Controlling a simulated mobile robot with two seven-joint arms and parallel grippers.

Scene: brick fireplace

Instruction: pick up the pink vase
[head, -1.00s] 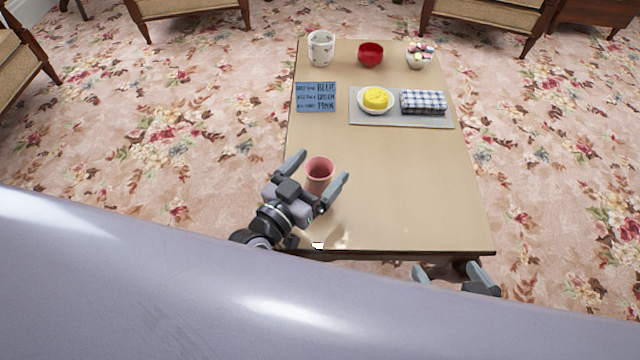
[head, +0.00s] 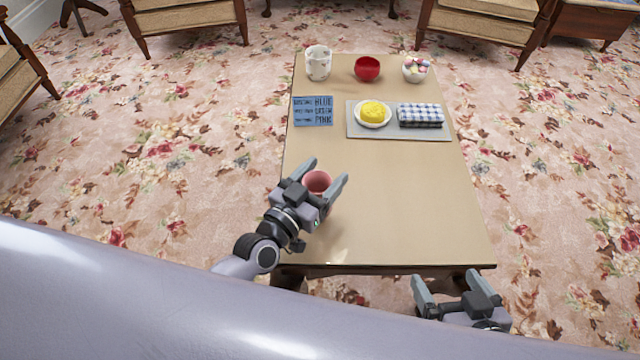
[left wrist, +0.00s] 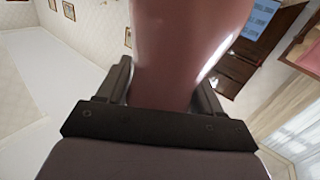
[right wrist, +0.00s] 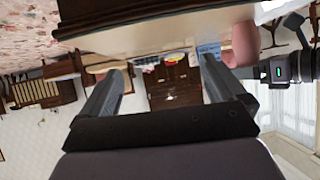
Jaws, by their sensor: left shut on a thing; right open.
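The pink vase (head: 318,181) is upright at the near left part of the table (head: 400,210). My left gripper (head: 326,171) has a finger on each side of it and is shut on it. In the left wrist view the vase (left wrist: 185,45) rises between the fingers and fills the upper middle. The right wrist view shows the vase (right wrist: 244,42) beside the table; whether its base touches the tabletop is hard to tell. My right gripper (head: 444,278) is open and empty, just off the table's near edge at the right.
A blue lettered card (head: 313,111) lies at the left edge. The near right tabletop is clear.

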